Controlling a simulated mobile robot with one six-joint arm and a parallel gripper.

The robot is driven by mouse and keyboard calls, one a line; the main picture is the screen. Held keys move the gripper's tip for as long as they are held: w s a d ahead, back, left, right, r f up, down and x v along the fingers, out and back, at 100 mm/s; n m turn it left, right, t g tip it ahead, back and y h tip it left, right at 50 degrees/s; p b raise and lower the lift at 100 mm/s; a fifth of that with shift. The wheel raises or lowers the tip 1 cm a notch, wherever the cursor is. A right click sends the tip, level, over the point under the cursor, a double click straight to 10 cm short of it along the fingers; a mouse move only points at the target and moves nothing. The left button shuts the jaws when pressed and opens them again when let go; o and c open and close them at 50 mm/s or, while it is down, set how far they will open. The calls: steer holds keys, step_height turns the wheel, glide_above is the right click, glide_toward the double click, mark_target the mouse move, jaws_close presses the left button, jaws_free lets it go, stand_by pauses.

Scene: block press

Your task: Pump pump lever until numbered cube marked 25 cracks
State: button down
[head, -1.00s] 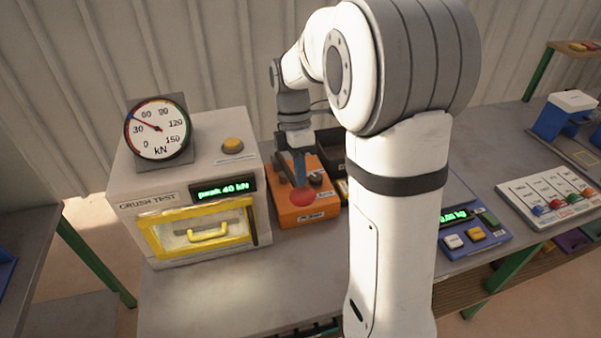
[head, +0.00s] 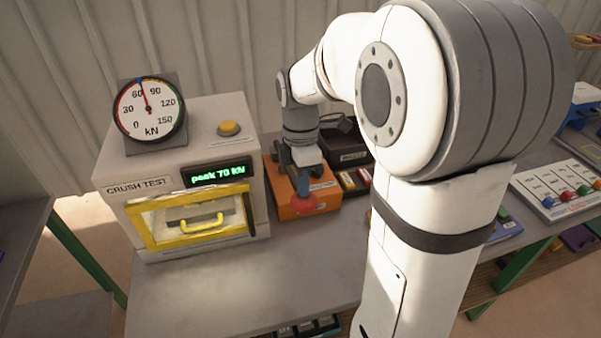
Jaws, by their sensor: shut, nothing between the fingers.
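The crush test press (head: 115,215) stands at the left with its yellow-framed door (head: 135,222) shut. Its display (head: 216,174) reads "peak 70 kN" and the dial gauge (head: 149,108) needle stands near 70. The numbered cube cannot be made out behind the door window. The orange pump unit (head: 325,196) sits to the right of the press.
A round yellow button (head: 229,127) is on top of the press. A dark bin (head: 347,145) stands behind the pump. The bench is clear in front of the press. My arm hides part of the right side, where a panel of coloured knobs (head: 565,190) shows.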

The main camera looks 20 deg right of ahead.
mark_target(305, 201)
steer(key=shift+t, duration=0.3)
steer(key=f+b, duration=0.1)
steer(key=f, duration=0.1)
steer(key=s+f+b, duration=0.1)
steer(key=f, duration=0.1)
steer(key=shift+f, duration=0.1)
steer(key=shift+s+f+b, duration=0.3)
steer(key=shift+f, duration=0.1)
steer(key=shift+w+r+p, duration=0.1)
steer(key=shift+r+p, duration=0.35)
steer(key=shift+r, duration=0.1)
step_height(305, 201, up, 14)
steer(key=p, duration=0.2)
steer(key=shift+w+r+p, duration=0.15)
steer(key=shift+w+p, duration=0.15)
steer(key=shift+w, duration=0.1)
